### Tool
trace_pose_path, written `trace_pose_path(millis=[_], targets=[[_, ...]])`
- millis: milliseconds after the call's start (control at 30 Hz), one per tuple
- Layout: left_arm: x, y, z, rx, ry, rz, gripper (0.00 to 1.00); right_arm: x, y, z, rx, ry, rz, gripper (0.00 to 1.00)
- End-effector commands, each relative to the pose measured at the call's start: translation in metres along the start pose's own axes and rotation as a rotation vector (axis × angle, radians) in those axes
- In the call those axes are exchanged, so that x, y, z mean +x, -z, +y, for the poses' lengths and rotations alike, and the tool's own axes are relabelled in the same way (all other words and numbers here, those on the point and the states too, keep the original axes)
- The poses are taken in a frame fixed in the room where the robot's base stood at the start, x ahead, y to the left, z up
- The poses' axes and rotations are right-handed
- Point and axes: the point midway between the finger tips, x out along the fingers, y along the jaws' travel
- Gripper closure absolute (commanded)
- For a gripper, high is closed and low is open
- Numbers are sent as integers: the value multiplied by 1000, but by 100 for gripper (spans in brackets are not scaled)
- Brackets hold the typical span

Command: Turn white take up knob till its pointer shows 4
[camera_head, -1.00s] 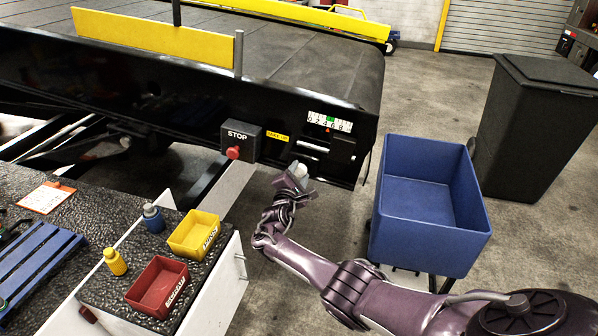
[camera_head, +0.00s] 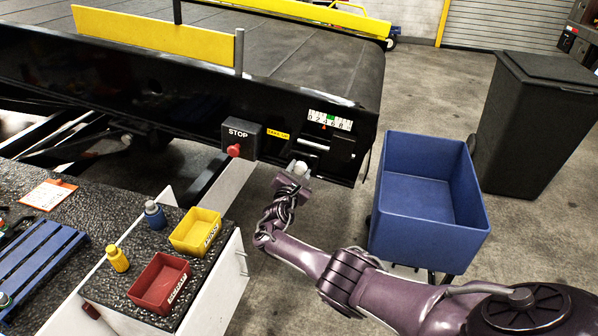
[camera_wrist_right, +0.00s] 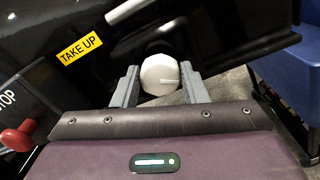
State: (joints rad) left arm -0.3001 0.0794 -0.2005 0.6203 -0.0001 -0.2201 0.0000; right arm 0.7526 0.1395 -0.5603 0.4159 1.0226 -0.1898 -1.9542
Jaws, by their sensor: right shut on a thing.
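The white take up knob (camera_wrist_right: 160,75) sits between the two grey fingers of my right gripper (camera_wrist_right: 160,86) in the right wrist view, and the gripper is shut on it. In the head view the knob (camera_head: 300,168) shows as a small pale shape at the tip of my right gripper (camera_head: 297,174), low on the black belt frame. The scale (camera_head: 330,120) above it carries numbers, a green patch and a red pointer (camera_head: 324,127). The pointer appears near the middle numbers, but its exact reading is too small to tell. My left gripper is not in view.
A red stop button (camera_head: 234,151) and a yellow TAKE UP label (camera_head: 278,134) are left of the knob. A blue bin (camera_head: 430,235) stands close at the right. A bench with yellow (camera_head: 196,232) and red (camera_head: 160,284) trays is at the lower left.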

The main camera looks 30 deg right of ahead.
Motion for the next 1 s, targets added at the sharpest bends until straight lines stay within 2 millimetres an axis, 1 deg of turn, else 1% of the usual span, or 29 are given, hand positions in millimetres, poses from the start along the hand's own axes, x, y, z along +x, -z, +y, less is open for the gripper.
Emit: trace_pose_path(millis=[167,200,367,600,700,767,867,1000], targets=[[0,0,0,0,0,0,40,-1,2,-1,-1,2,5,83],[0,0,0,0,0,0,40,-1,2,-1,-1,2,5,59],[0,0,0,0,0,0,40,-1,2,-1,0,1,4,39],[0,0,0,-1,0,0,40,0,1,0,1,0,2,39],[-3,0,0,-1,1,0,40,-4,0,0,1,-1,3,39],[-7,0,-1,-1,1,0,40,-11,0,1,1,-1,4,39],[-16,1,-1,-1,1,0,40,-27,-1,1,1,-2,6,39],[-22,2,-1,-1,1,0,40,-51,0,0,0,-1,6,39]])
